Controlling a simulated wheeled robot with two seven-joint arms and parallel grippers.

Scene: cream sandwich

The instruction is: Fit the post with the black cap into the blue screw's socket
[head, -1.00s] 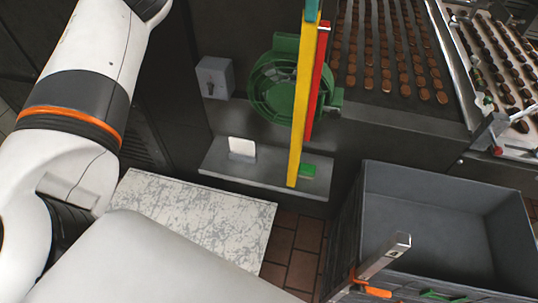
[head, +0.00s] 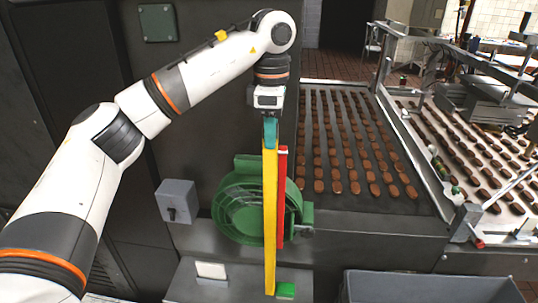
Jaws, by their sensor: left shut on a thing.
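A long yellow post (head: 269,220) stands nearly upright, with a teal piece (head: 270,132) at its top. My left gripper (head: 270,116) is directly above and is shut on this top end; its fingertips are hard to make out. A shorter red post (head: 282,200) is close to the right of the yellow one. A green block (head: 286,290) is beside the yellow post's lower end; whether they touch is unclear. No black cap and no blue screw or socket can be made out. My right gripper is not in view.
A round green fan housing (head: 238,208) is behind the posts. A grey switch box (head: 178,201) is to its left. A low shelf (head: 190,285) holds a white card (head: 211,270). A chocolate conveyor (head: 395,206) runs at right, with a grey crate (head: 440,285) below.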

